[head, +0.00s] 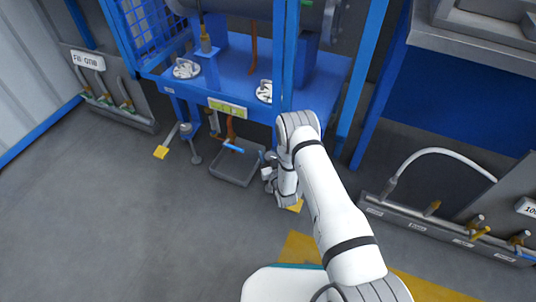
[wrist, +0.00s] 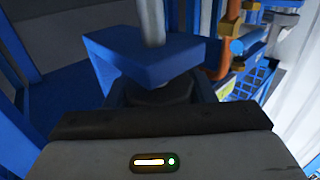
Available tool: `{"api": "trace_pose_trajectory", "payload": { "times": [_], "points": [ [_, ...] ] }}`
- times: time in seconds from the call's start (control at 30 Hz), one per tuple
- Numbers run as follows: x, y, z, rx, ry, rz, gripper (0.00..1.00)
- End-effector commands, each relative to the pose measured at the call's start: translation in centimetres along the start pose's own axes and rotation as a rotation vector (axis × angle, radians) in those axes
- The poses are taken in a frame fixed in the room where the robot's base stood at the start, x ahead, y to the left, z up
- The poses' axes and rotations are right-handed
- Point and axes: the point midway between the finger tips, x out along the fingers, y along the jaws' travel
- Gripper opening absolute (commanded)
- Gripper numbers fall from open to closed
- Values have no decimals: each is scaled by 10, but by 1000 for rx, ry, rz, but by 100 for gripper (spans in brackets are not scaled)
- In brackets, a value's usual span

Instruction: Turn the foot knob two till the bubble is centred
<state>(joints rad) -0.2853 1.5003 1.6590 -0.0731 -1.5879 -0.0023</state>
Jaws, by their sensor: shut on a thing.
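My gripper (head: 268,174) is low at the right front foot of the blue skid (head: 225,85), partly hidden by my forearm. In the wrist view my gripper (wrist: 165,98) is shut on a dark knob (wrist: 168,92), taken as foot knob two. The knob sits under a blue bracket (wrist: 150,58), with a grey rod (wrist: 152,22) rising above the bracket. Another levelling foot (head: 190,145) stands at the skid's left front. A yellow-green plate (head: 228,107) is on the skid's front edge. I cannot make out a bubble in either view.
A grey drip tray (head: 236,164) lies on the floor left of my gripper, with a blue-handled valve (head: 233,148) above it. Round white dials (head: 186,69) sit on the skid deck. A hose panel (head: 450,230) stands at the right. The floor at left is clear.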

Motion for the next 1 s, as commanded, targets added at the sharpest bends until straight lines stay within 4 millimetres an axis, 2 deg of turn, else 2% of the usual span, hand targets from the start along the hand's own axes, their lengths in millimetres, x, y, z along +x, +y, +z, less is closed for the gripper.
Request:
{"api": "trace_pose_trajectory", "payload": {
  "times": [0.5, 1.0],
  "points": [
    [-1, 5, 1, 1, 1, 404, 26],
    [-2, 9, 0, 1, 0, 533, 26]
  ]
}}
